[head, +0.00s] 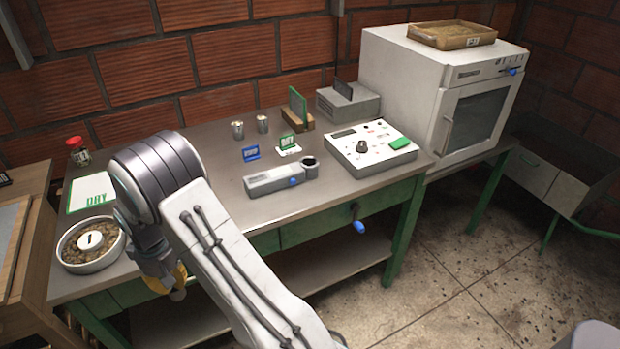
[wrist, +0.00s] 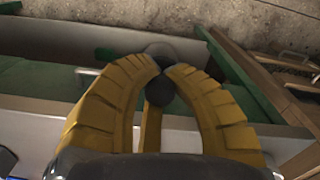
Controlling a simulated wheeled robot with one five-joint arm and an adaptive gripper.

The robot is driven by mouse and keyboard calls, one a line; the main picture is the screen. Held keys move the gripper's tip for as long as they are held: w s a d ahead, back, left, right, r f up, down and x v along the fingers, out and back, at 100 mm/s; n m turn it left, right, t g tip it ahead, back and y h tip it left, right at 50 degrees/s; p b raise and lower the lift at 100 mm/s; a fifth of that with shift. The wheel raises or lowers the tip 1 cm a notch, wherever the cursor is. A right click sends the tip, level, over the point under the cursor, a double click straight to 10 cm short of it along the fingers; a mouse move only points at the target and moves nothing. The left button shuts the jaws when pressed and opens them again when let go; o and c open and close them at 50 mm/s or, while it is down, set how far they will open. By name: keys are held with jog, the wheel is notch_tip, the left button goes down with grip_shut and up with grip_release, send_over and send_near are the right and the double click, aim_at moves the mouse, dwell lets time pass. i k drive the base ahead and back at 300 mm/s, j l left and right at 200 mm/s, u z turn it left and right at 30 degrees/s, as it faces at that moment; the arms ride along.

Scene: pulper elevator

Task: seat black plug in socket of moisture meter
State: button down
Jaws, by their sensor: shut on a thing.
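My gripper (head: 165,280) hangs low in front of the bench's left front edge in the head view. In the wrist view its yellow fingers (wrist: 160,72) are shut on a dark rounded piece, which looks like the black plug (wrist: 158,92). The plug cannot be made out in the head view. The box that looks like the moisture meter (head: 378,162), with a white panel, stands on the right of the bench, well away from my gripper. It has a dark round fitting and a green pad on top. I cannot tell which opening is its socket.
A bowl of beans (head: 92,262) stands close to my gripper. A grey device with a blue button (head: 272,181), a dark cup (head: 309,167) and small sign cards (head: 288,143) are mid-bench. A white oven (head: 410,75) is at right. The bench's front middle is fairly clear.

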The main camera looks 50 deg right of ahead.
aim_at(309, 172)
jog(key=k+j+z, duration=0.1)
jog(key=z, duration=0.35)
jog(key=k+z, duration=0.1)
jog(key=z, duration=0.35)
jog(key=k+j+z, duration=0.1)
jog(key=z, duration=0.3)
